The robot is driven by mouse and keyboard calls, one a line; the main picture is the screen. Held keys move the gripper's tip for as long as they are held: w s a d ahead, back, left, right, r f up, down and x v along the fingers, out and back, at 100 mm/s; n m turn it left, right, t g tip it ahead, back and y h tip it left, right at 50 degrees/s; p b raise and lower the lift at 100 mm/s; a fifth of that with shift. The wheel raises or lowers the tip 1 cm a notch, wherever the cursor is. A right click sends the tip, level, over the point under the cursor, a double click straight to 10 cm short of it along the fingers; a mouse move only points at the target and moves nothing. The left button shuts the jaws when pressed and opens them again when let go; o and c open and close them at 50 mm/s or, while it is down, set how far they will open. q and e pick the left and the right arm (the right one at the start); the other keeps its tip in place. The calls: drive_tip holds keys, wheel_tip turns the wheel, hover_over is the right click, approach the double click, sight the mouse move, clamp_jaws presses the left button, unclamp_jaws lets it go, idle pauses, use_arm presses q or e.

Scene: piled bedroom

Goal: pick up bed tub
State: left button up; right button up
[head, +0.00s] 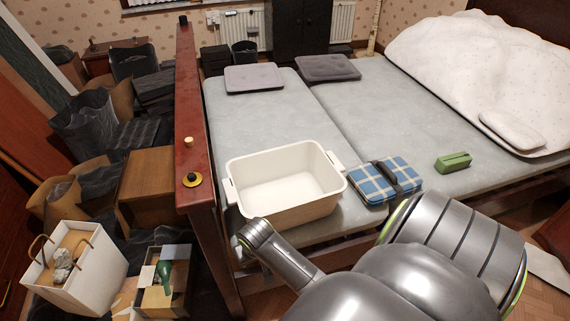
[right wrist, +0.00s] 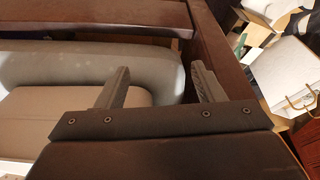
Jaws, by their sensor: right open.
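The bed tub (head: 300,213) is a white rectangular bin with a handle lip at each short end. It stands upright and looks empty, near the foot of the bed beside the dark red bedpost. In the right wrist view a pale wall, apparently the tub's (right wrist: 75,118), shows at lower left. My right gripper (right wrist: 160,82) is open with nothing between its fingers, beside the tub and over the mattress edge near the wooden frame. In the head view my right arm reaches in front of the tub's near side, and its fingertips are hard to make out. My left gripper is out of view.
The red-brown bedpost and rail (head: 205,215) stand close left of the tub. A blue plaid bundle (head: 375,183) lies to its right, and a green case (head: 453,161) farther right. Boxes and bags, including a white box (head: 85,275), crowd the left floor. The mattress (head: 370,110) behind is largely clear.

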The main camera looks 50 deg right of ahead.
sight(231, 189)
wheel_tip(231, 189, up, 10)
drive_tip(key=w+a+m+b, duration=0.1)
drive_tip(key=w+d, duration=0.2)
drive_tip(key=w, duration=0.2)
drive_tip(key=w+d, duration=0.2)
drive_tip(key=w, duration=0.3)
drive_tip(key=w+d, duration=0.2)
drive_tip(key=w, duration=0.2)
drive_tip(key=shift+w+d+b, duration=0.2)
drive_tip(key=shift+d+b, duration=0.1)
drive_tip(key=shift+b, duration=0.05)
drive_tip(key=shift+w+d, duration=0.45)
drive_tip(key=shift+w, duration=0.4)
drive_tip(key=w, duration=0.1)
drive_tip(key=w+d, duration=0.1)
drive_tip(key=w, duration=0.1)
drive_tip(key=shift+d, duration=0.2)
drive_tip(key=shift+b+x, duration=0.5)
drive_tip(key=shift+x, duration=1)
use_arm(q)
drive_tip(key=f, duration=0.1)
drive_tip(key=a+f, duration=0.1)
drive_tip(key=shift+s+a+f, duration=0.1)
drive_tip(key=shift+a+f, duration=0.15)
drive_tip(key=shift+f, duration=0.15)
use_arm(e)
drive_tip(key=shift+s, duration=0.1)
